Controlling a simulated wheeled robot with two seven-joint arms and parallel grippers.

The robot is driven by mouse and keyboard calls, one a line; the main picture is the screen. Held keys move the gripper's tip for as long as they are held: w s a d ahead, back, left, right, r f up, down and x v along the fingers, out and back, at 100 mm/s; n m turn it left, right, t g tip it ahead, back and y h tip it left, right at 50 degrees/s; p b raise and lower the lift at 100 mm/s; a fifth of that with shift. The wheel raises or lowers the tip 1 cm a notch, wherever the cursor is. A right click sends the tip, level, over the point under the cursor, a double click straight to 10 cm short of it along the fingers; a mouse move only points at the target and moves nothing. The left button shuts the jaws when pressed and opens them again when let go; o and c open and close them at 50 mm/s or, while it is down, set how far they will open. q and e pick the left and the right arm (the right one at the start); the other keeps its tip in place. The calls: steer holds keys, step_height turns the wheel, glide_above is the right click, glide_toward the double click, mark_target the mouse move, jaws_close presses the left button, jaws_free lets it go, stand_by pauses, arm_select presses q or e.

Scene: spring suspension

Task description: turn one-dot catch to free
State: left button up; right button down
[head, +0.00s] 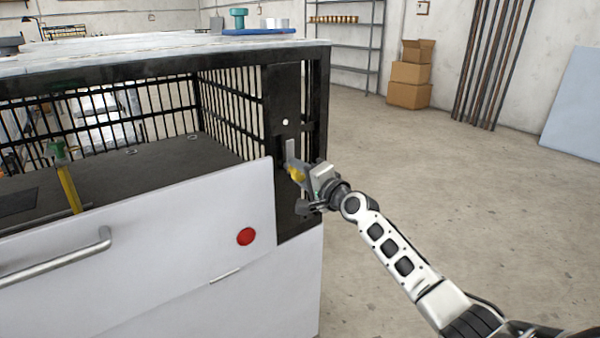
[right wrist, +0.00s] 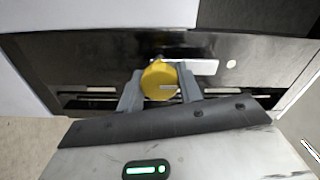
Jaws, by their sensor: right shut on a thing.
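The one-dot catch is on the black corner post (head: 287,85) of the cage, below a single white dot (head: 285,122). It has a yellow knob (head: 296,174) and a flat grey bar (head: 290,150), which points up towards the dot in the head view. In the right wrist view the knob (right wrist: 160,78) sits between the two fingers, and the bar (right wrist: 200,67) runs from it towards the dot (right wrist: 231,64). My right gripper (head: 302,174) is shut on the yellow knob. The fingers partly hide the knob in the head view. My left gripper is not in view.
A white front panel (head: 150,230) with a metal handle (head: 60,262) and a red disc (head: 246,236) stands left of the catch. A green-topped yellow part (head: 68,185) stands behind it. The floor (head: 480,200) right of the cage is clear.

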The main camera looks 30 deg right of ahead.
stand_by(0.6)
steer(key=c, duration=0.9)
jaws_free()
steer(key=shift+c, duration=0.2)
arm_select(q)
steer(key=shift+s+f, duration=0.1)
arm_select(e)
steer(key=shift+s, duration=0.1)
steer(key=shift+s, duration=0.3)
arm_select(q)
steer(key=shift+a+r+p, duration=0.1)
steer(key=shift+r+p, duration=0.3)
steer(key=shift+p, duration=0.5)
arm_select(e)
steer(key=s+d, duration=0.2)
steer(key=s, duration=1.3)
steer(key=shift+d, duration=0.25)
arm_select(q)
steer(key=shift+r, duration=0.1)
